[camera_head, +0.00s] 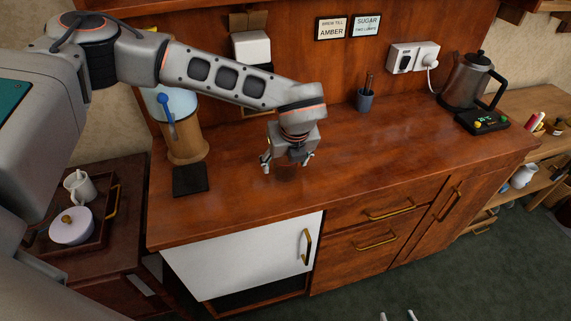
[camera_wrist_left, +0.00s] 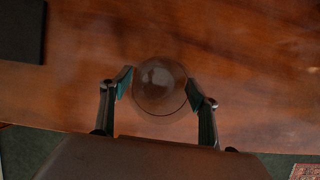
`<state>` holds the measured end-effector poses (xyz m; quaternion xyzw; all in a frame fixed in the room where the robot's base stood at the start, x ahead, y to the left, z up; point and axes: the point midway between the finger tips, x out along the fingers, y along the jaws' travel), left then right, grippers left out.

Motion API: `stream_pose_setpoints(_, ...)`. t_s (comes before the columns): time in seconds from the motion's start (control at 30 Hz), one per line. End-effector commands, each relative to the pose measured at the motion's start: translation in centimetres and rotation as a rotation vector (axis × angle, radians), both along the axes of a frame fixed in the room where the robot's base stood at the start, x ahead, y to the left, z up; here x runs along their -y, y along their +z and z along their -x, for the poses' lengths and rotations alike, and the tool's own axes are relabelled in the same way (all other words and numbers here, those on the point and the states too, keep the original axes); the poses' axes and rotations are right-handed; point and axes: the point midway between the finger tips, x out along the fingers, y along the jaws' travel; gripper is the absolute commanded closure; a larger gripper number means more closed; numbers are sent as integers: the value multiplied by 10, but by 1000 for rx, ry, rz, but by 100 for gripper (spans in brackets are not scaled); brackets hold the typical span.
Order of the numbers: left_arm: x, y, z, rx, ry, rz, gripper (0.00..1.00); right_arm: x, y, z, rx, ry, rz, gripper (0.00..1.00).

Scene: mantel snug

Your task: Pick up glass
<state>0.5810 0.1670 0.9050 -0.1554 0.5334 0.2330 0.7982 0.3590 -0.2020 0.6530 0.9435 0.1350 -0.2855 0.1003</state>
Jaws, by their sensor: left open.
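A clear, round glass (camera_wrist_left: 160,85) stands on the brown wooden counter, seen from above in the left wrist view. In the head view it is a faint transparent shape (camera_head: 287,173) just under my left gripper (camera_head: 287,163). My left gripper is open, with its two fingers (camera_wrist_left: 160,92) on either side of the glass. Small gaps seem to remain, but I cannot tell whether either finger touches it. Two pale tips at the bottom edge of the head view seem to be my right gripper (camera_head: 397,315); the rest of it is out of frame.
A black square mat (camera_head: 190,179) and a wooden dispenser with a blue lever (camera_head: 184,137) stand left of my gripper. A dark cup (camera_head: 365,101), a kettle (camera_head: 465,82) and a black scale (camera_head: 482,122) are to the right. The counter's middle is clear.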

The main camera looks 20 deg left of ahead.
Motion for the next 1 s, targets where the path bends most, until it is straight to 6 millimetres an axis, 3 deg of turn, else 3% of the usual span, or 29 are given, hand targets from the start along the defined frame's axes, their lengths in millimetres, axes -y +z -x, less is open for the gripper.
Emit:
stream_pose_setpoints(0.13, 0, 0, 0, 0, 0, 0, 42, 0, 2, -1, 4, 0, -1, 60)
stream_pose_setpoints(0.3, 0, 0, 0, 0, 0, 0, 86, 0, 3, -2, 6, 0, -1, 60)
stream_pose_setpoints(0.33, 0, 0, 0, 0, 0, 0, 88, 0, 3, -2, 6, 0, -1, 60)
stream_pose_setpoints(0.77, 1, 7, -1, 3, 0, 2, 88, 0, 2, -2, 6, 0, -1, 60)
stream_pose_setpoints(1.0, 1, 38, -2, 6, 1, 3, 88, 0, -1, -1, 2, 0, -1, 60)
